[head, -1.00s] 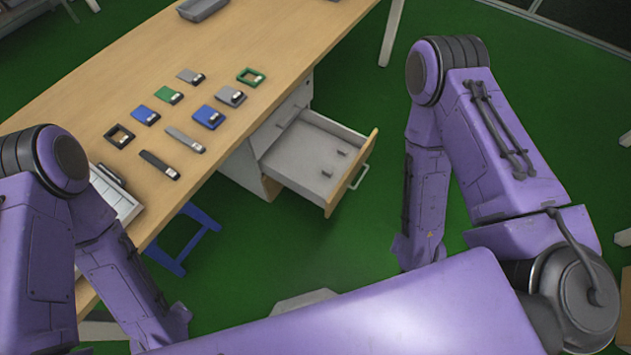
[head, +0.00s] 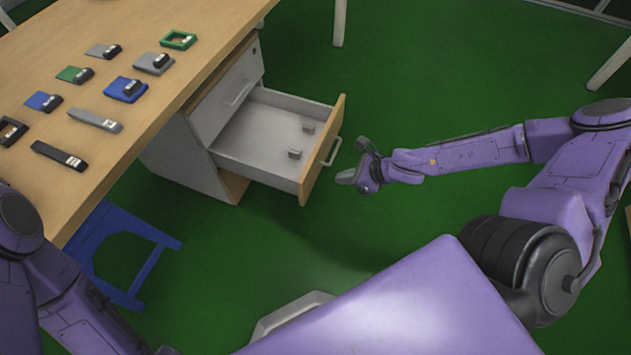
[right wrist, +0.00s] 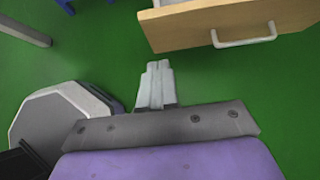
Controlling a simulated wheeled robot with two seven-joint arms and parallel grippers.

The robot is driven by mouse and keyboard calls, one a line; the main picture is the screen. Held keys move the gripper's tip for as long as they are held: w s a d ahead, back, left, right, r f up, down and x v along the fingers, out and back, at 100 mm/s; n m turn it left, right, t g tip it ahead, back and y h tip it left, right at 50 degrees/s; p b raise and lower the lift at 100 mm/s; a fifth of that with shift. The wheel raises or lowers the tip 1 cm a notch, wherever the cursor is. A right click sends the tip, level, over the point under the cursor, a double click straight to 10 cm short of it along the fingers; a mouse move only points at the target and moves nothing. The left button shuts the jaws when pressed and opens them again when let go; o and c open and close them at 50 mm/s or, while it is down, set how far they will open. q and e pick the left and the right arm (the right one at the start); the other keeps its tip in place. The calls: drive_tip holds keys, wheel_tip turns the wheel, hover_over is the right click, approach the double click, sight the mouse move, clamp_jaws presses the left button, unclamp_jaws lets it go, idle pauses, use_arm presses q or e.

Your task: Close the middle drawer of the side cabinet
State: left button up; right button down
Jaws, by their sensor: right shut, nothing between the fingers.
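The side cabinet (head: 200,150) stands under the wooden table. Its middle drawer (head: 262,140) is pulled out, with a wooden front (head: 322,150) and a pale bar handle (head: 333,151). Two small grey blocks lie inside. The drawer above it is closed. My right gripper (head: 345,177) is shut and empty, just in front of and apart from the drawer front. In the right wrist view its fingers (right wrist: 157,68) are together, and the drawer front (right wrist: 235,20) with its handle (right wrist: 245,36) is ahead and to the right. My left gripper is out of view; only the left arm shows.
Several small tools and devices lie on the table (head: 120,40), among them a green frame (head: 179,40). A blue stool (head: 120,245) stands below the table, left of the cabinet. Green floor around the drawer front is clear.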

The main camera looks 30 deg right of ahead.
sight(306, 179)
drive_tip(key=b+x, duration=0.2)
drive_tip(key=x, duration=0.1)
drive_tip(key=r+b+x, duration=0.1)
drive_tip(key=b+x, duration=0.1)
drive_tip(key=x, duration=0.1)
drive_tip(key=w+b+x, duration=0.1)
drive_tip(key=b+x, duration=0.2)
drive_tip(key=shift+a+r, duration=0.1)
drive_tip(key=shift+a, duration=0.35)
drive_tip(key=shift+w+a+r, duration=0.15)
drive_tip(key=shift+w+a, duration=0.2)
drive_tip(key=shift+w, duration=0.05)
drive_tip(key=shift+w, duration=0.1)
